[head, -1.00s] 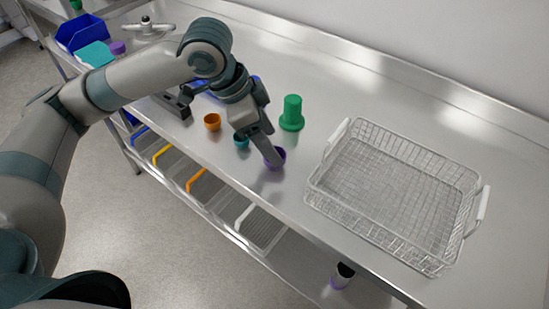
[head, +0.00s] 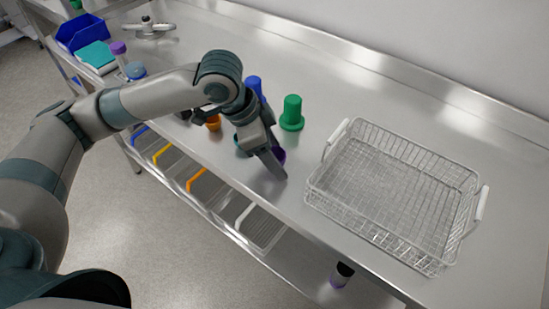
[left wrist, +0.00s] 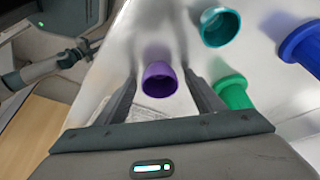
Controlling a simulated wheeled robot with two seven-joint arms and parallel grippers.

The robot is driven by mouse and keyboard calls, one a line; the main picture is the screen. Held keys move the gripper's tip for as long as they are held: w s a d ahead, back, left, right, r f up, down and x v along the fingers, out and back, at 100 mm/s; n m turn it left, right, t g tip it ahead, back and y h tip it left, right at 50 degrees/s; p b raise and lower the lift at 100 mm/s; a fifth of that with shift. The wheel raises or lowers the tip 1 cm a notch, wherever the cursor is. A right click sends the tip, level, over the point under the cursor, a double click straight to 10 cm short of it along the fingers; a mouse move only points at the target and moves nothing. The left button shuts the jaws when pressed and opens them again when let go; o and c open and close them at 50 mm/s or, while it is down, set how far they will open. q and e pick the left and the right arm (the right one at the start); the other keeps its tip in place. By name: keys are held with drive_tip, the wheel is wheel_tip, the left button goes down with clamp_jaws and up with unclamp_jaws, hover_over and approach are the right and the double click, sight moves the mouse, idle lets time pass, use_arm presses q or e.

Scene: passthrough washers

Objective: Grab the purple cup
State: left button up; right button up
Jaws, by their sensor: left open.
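The purple cup (left wrist: 160,80) stands on the steel bench and shows whole in the left wrist view. In the head view only a part of the purple cup (head: 281,154) shows beside my finger. My left gripper (head: 274,166) is open and low over the bench at the cup, pointing down. In the left wrist view the fingers of my left gripper (left wrist: 160,84) are on either side of the cup, with a visible space to each finger. Whether a finger touches it in depth is unclear. My right gripper is not in view.
A wire basket (head: 314,193) stands to the right. A green cup (head: 292,115) is behind my gripper. A teal cup (left wrist: 219,27), a blue one (head: 253,84) and an orange one (head: 213,123) are close by. The bench's front edge is near.

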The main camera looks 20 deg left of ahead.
sight(283, 154)
use_arm(q)
drive_tip(key=c, duration=1.1)
drive_tip(key=shift+r, duration=0.1)
drive_tip(key=shift+r, duration=0.4)
wheel_tip(283, 154, up, 4)
drive_tip(key=shift+d+f, duration=0.1)
drive_tip(key=shift+f, duration=0.15)
drive_tip(key=shift+s+d+r+b, duration=0.65)
drive_tip(key=shift+s+d+r, duration=0.45)
drive_tip(key=shift+s, duration=0.55)
drive_tip(key=shift+s+d+r+b, duration=0.6)
drive_tip(key=shift+s+d+r, duration=0.45)
drive_tip(key=shift+s, duration=0.55)
drive_tip(key=shift+s+d+r+b, duration=0.65)
drive_tip(key=shift+s+d+r, duration=0.45)
drive_tip(key=shift+s, duration=0.55)
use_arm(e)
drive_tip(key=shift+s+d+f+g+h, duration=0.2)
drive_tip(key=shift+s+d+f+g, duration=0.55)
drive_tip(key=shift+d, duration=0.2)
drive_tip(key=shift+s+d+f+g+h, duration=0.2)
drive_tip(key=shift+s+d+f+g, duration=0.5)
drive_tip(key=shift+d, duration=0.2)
